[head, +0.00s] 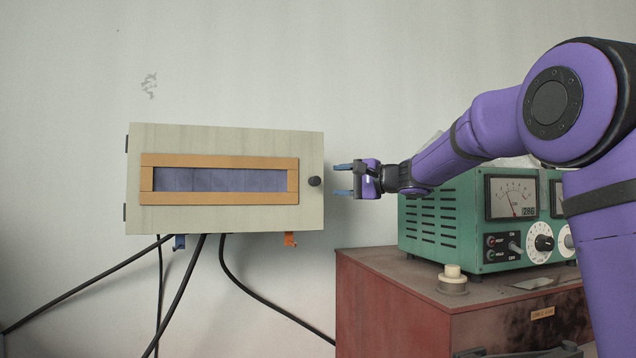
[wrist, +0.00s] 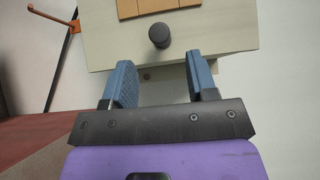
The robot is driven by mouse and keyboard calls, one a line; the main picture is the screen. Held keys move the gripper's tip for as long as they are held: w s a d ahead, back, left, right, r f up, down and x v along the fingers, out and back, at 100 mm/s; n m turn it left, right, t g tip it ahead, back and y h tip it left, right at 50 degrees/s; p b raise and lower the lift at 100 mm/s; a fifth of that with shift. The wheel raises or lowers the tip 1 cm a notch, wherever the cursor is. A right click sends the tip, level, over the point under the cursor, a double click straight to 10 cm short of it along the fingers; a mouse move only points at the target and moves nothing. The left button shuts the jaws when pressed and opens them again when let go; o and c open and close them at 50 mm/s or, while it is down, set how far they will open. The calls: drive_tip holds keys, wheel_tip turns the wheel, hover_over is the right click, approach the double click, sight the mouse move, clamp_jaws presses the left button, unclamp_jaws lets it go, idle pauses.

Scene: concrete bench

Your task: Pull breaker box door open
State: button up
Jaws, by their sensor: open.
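The breaker box door (head: 225,135) is a pale grey-green panel on the wall. It looks shut, with hinges at its left edge and an orange-framed window (head: 220,180). A dark round knob (head: 315,182) sits at its right edge. My gripper (head: 340,179) is open and empty, just right of the knob and apart from it. In the wrist view, the knob (wrist: 160,35) stands beyond the two blue fingertips of my gripper (wrist: 164,72), roughly in line with the gap between them. The door (wrist: 222,28) fills the area behind the knob.
Black cables (head: 185,290) hang below the box. A blue hook (head: 179,242) and an orange hook (head: 290,240) stick out under it. A green meter unit (head: 445,228) stands on a red cabinet (head: 390,300) at the right, below my arm. The wall left of the box is clear.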

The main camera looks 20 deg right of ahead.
sight(319, 181)
drive_tip(key=x, duration=0.7)
drive_tip(key=shift+w+a, duration=0.15)
drive_tip(key=shift+a, duration=0.1)
clamp_jaws()
